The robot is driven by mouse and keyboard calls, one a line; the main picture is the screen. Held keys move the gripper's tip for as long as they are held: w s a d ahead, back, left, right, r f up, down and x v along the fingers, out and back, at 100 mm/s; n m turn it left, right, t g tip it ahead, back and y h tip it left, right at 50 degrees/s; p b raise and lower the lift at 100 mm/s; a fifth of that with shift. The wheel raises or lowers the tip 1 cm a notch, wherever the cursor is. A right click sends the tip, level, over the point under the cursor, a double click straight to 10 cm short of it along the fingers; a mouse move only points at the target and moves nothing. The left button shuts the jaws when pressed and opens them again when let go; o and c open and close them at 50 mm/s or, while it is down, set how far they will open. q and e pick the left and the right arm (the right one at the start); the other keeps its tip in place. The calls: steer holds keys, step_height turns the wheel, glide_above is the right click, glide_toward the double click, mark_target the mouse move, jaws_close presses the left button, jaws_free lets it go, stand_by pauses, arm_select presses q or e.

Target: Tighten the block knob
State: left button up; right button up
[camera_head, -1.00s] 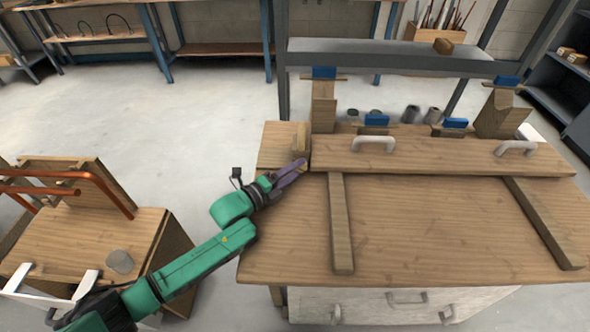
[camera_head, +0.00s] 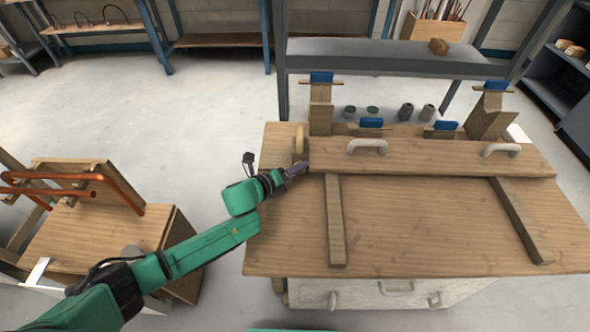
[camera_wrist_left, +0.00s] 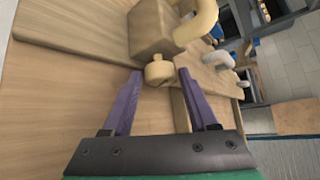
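In the left wrist view a wooden block (camera_wrist_left: 152,30) stands on the bench, with a small pale, round knob (camera_wrist_left: 158,71) on its near side. My left gripper (camera_wrist_left: 160,78) is open, its purple fingers pointing at the knob, one on either side of it in the picture; I cannot tell whether they touch it. In the head view the left gripper (camera_head: 297,169) is at the bench's left part, just in front of the block (camera_head: 300,147); the knob is not distinguishable there. My right gripper is not in view.
A pale curved handle (camera_wrist_left: 205,22) is beside the block. A long board with grey handles (camera_head: 367,147) lies to the right, with blue-topped clamps (camera_head: 371,123) behind it. Two wooden strips (camera_head: 335,220) lie on the bench top (camera_head: 420,225). A wooden stand with copper pipe (camera_head: 120,190) is at left.

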arm_select(q)
steer(key=shift+s+a, duration=0.1)
steer(key=v, duration=1.4)
steer(key=shift+s+r, duration=0.1)
steer(key=shift+s, duration=0.05)
